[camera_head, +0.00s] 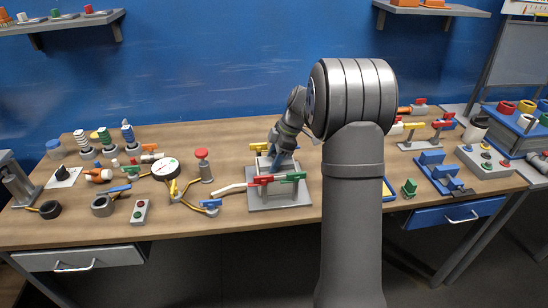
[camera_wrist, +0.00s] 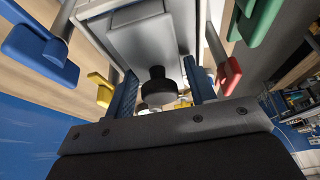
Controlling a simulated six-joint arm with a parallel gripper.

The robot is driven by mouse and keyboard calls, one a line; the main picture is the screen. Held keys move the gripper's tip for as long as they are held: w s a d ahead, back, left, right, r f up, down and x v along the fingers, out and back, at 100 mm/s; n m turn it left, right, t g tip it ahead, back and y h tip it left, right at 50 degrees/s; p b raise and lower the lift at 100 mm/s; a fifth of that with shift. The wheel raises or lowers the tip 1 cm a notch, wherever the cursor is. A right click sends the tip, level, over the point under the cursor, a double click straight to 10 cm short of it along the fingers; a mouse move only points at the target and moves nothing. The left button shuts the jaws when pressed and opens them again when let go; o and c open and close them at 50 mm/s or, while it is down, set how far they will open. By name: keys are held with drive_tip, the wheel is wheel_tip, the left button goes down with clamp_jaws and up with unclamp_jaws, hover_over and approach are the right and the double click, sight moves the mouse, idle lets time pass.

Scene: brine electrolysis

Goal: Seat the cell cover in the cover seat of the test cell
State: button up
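The test cell stands on a grey base plate (camera_head: 297,201) near the middle of the bench. In the wrist view the cell cover (camera_wrist: 140,45) is a flat grey plate with a dark round knob (camera_wrist: 157,92), lying at the top of the cell; how deep it sits in the seat cannot be seen. My gripper (camera_head: 279,160) is over the cell. It also shows in the wrist view (camera_wrist: 160,75), with one blue finger on each side of the knob. The fingers stand apart, with a gap visible beside the knob on the right.
Around the cell are red (camera_head: 261,180), green (camera_head: 293,177) and yellow (camera_head: 258,147) handles, also close to my fingers in the wrist view, with a blue one (camera_wrist: 38,42). A white hose (camera_head: 232,188) runs left. A red-topped post (camera_head: 203,165) and gauge (camera_head: 165,168) stand left.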

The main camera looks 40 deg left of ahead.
sight(272, 153)
drive_tip(key=shift+o, duration=1.2)
drive_tip(key=shift+r, duration=0.2)
drive_tip(key=v, duration=1.2)
drive_tip(key=shift+f, duration=0.2)
drive_tip(key=x, duration=1.1)
drive_tip(key=shift+s+a+f, duration=0.1)
drive_tip(key=shift+s+f, duration=0.1)
drive_tip(key=shift+f, duration=0.05)
drive_tip(key=shift+r, duration=1.8)
drive_tip(key=shift+f, duration=0.1)
